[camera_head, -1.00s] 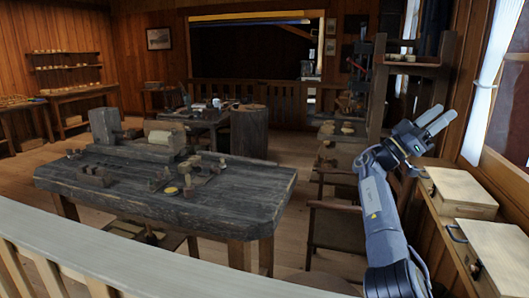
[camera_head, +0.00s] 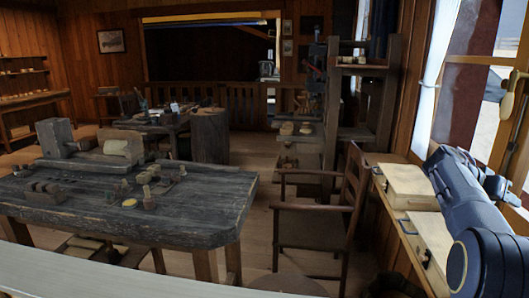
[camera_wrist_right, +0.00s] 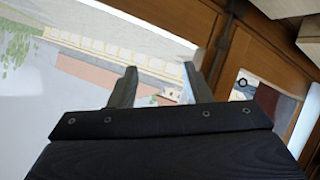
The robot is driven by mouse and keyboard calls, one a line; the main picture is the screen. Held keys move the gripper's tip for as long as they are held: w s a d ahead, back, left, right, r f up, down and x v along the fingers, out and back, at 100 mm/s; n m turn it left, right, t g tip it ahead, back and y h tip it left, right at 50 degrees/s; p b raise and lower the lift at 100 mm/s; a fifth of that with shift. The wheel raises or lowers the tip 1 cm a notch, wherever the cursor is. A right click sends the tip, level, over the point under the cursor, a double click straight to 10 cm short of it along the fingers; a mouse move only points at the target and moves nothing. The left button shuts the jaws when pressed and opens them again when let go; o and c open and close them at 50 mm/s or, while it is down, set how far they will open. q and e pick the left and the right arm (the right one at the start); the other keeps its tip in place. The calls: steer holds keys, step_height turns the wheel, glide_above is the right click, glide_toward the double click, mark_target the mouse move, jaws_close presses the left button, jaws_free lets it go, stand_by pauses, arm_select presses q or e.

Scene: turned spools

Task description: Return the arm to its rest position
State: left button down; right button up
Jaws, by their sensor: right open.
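My right arm (camera_head: 468,205) rises at the right edge of the head view, over the window ledge, and bends towards the window. In the right wrist view, the two fingers of my right gripper (camera_wrist_right: 160,88) stand apart with nothing between them. Behind them are the bright window and its wooden frame. The fingertips are hard to make out in the head view. My left gripper is in neither current view.
Two pale wooden boxes (camera_head: 408,186) sit on the ledge beside my right arm. A wooden chair (camera_head: 318,218) stands left of the ledge. A dark workbench (camera_head: 200,205) bears small turned pieces. A pale rail (camera_head: 120,284) runs along the front.

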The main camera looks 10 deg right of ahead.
steer(key=s+a+f+n+t+y+p, duration=0.1)
steer(key=s+a+f+n+y, duration=0.3)
steer(key=a, duration=1)
steer(key=s+a+f+n+t+y+p, duration=0.1)
steer(key=s+a+f+n+t+y, duration=0.2)
steer(key=s+a+y, duration=0.4)
steer(key=s+a+f+n+t+y+p, duration=0.1)
steer(key=s+a+f+n+y, duration=0.4)
steer(key=s+a, duration=0.7)
steer(key=a+f+t, duration=0.1)
steer(key=a+f, duration=0.1)
steer(key=a, duration=0.9)
steer(key=shift+f+t+p, duration=0.3)
steer(key=shift+p, duration=0.05)
